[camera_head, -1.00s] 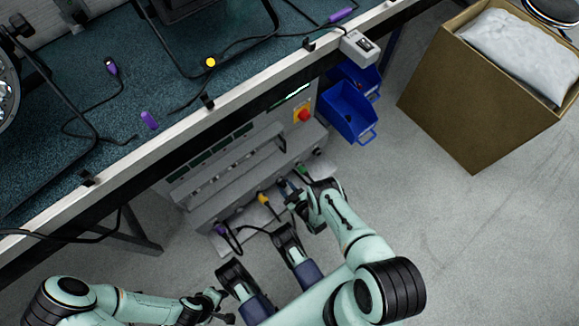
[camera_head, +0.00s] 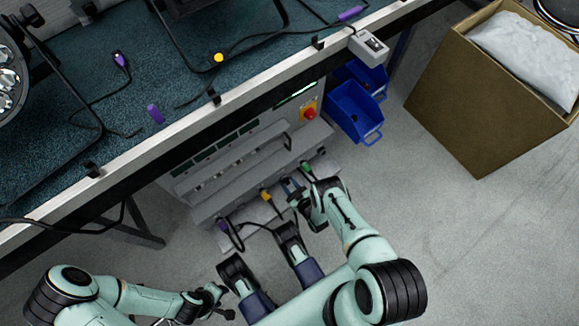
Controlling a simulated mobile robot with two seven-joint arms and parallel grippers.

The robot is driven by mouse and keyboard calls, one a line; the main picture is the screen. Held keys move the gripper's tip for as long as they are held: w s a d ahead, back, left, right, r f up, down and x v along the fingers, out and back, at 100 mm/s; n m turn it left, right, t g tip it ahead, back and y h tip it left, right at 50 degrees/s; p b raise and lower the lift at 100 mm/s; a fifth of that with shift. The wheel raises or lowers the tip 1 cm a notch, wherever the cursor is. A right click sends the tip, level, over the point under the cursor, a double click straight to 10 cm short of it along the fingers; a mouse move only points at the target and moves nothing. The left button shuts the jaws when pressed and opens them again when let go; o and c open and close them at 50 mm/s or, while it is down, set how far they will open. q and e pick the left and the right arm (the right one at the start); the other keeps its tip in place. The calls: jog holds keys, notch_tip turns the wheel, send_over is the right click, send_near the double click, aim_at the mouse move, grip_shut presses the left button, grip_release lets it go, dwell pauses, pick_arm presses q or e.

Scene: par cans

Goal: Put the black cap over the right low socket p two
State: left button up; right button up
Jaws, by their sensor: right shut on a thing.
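My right gripper (camera_head: 298,196) is at the low ledge of the grey rack under the bench, beside the blue plug (camera_head: 291,184). It is shut on a small dark thing, likely the black cap, mostly hidden by the fingers and the arm. The low row on the rack's ledge carries a purple plug (camera_head: 223,224), a yellow plug (camera_head: 266,195), the blue plug and a green plug (camera_head: 306,168). No socket label can be read, and I cannot tell whether the cap touches a socket. My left gripper (camera_head: 214,298) is low at left, away from the rack; its jaws are too small to judge.
The bench edge (camera_head: 190,121) overhangs the rack (camera_head: 245,160). A red stop button (camera_head: 309,113) and blue bins (camera_head: 352,112) are at its right end. A cardboard box (camera_head: 480,100) stands on the right. Black cable loops hang near the purple plug.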

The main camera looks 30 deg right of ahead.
pick_arm(q)
jog(key=shift+w+f+b, duration=0.1)
jog(key=shift+f+b, duration=0.3)
jog(key=shift+b, duration=0.1)
pick_arm(e)
jog(key=shift+w+a, duration=0.1)
jog(key=shift+w, duration=0.85)
dwell(1.5)
jog(key=shift+w, duration=0.1)
grip_shut()
jog(key=o, duration=1.1)
grip_release()
jog(key=shift+o, duration=0.2)
pick_arm(q)
jog(key=w+d+r+t+p, duration=0.1)
jog(key=w+r+t+p, duration=0.1)
jog(key=w+r+p, duration=0.3)
jog(key=shift+w+r+m+t, duration=0.3)
jog(key=shift+w+r+t, duration=0.1)
jog(key=shift+w+r, duration=0.6)
pick_arm(e)
jog(key=v, duration=1.3)
jog(key=shift+s, duration=0.2)
pick_arm(q)
jog(key=shift+w+f, duration=0.1)
